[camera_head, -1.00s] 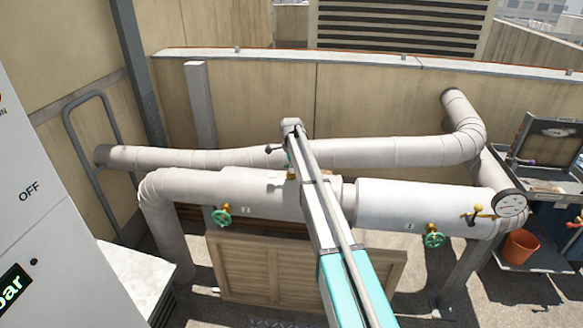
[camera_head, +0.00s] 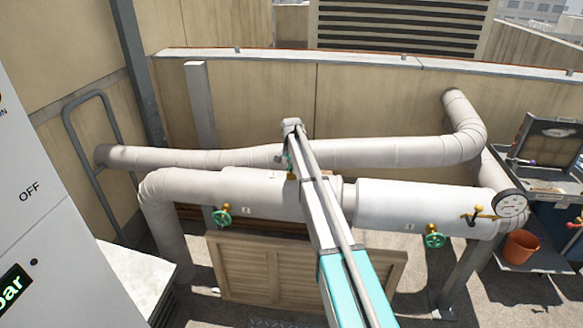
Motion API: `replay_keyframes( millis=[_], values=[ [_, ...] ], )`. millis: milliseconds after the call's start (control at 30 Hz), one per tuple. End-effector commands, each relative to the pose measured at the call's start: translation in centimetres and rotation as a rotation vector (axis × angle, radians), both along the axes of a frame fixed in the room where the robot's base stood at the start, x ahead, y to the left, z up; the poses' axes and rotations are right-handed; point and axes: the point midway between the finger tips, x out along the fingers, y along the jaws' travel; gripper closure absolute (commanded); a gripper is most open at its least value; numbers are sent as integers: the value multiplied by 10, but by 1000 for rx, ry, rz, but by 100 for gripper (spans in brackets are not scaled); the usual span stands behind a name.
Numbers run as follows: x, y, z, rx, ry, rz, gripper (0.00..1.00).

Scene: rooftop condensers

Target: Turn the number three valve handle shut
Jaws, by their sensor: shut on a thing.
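My arm reaches up across the middle, and its far end (camera_head: 292,126) is over the upper pipe. My gripper cannot be made out; the arm seems to cover it, along with whatever it holds. A green handwheel valve (camera_head: 222,216) is on the lower pipe left of the arm. Another green handwheel valve (camera_head: 434,237) is on this pipe to the right. A yellow lever handle (camera_head: 478,215) is near its right end. Number tags sit on the pipe, but their digits are too small to read surely. I cannot tell which handle is number three.
The thick lower pipe (camera_head: 400,207) and the upper pipe (camera_head: 390,153) run across the view before a wall. A round gauge (camera_head: 510,205) is at right, above an orange bucket (camera_head: 521,246). A white cabinet (camera_head: 40,200) fills the left edge. A wooden crate (camera_head: 250,268) stands below the pipes.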

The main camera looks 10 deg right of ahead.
Motion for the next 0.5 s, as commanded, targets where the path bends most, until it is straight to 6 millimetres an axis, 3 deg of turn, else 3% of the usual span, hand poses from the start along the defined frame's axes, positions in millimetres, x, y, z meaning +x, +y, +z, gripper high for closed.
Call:
replay_keyframes(
  millis=[500],
  values=[
    [-5, -1, -1, 0, 7, 457, 100]
  ],
)
